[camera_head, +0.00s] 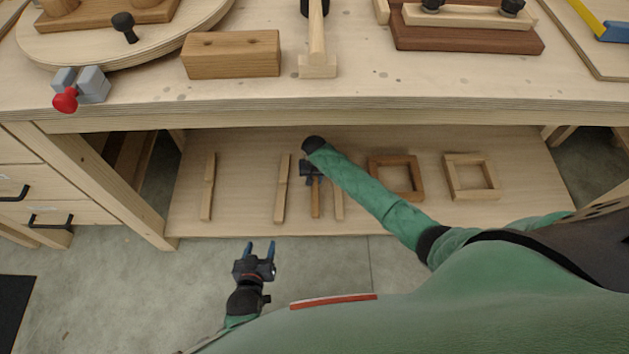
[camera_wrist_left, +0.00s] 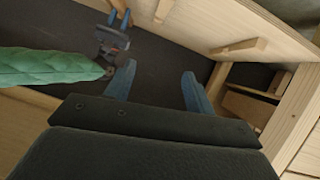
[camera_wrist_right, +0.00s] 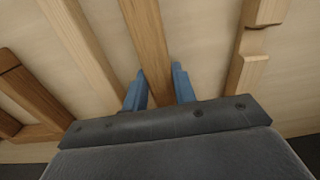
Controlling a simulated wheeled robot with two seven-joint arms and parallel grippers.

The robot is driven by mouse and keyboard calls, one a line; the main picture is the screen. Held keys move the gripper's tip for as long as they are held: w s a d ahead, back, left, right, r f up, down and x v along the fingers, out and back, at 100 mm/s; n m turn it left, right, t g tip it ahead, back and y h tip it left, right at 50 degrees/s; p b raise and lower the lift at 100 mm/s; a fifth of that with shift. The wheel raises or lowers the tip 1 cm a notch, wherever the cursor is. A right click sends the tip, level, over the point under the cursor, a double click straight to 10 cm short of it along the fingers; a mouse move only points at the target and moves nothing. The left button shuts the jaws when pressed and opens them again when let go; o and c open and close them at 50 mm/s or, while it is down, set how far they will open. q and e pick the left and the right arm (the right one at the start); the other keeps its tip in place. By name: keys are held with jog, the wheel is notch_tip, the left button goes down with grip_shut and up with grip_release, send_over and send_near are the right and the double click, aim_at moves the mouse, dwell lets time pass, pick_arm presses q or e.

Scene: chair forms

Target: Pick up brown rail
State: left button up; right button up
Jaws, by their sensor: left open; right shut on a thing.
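The brown rail (camera_head: 316,203) is a darker strip over the lower shelf, between paler rails. My right gripper (camera_head: 313,178) is shut on it; in the right wrist view, the blue fingertips (camera_wrist_right: 158,88) hold the brown rail (camera_wrist_right: 147,38) from both sides. I cannot tell whether the rail touches the shelf. My right arm hides part of the shelf around it. My left gripper (camera_head: 259,250) is open and empty, over the floor in front of the shelf. Its spread blue fingers (camera_wrist_left: 155,88) show in the left wrist view with nothing between them.
Pale rails (camera_head: 282,190) and (camera_head: 208,187) lie left of the brown rail, and another pale rail (camera_head: 338,205) lies close on its right. A brown frame (camera_head: 415,176) and a pale frame (camera_head: 490,177) lie farther right. The bench top (camera_head: 365,85) overhangs the shelf.

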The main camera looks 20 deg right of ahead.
jog(key=shift+s+d+r+p, duration=0.25)
jog(key=shift+s+r+p, duration=0.15)
jog(key=shift+s+r, duration=0.8)
pick_arm(q)
jog(key=s+a+f+g+p, duration=0.1)
jog(key=s+f+g, duration=0.3)
jog(key=s+f, duration=0.5)
jog(key=shift+s+g+y+p, duration=0.2)
jog(key=shift+g+y+p, duration=0.1)
jog(key=shift+y+p, duration=0.15)
pick_arm(e)
jog(key=s+d+r, duration=0.2)
jog(key=s+r, duration=0.3)
jog(key=s, duration=0.4)
jog(key=shift+r, duration=0.4)
pick_arm(q)
jog(key=shift+f, duration=0.1)
jog(key=shift+w, duration=0.1)
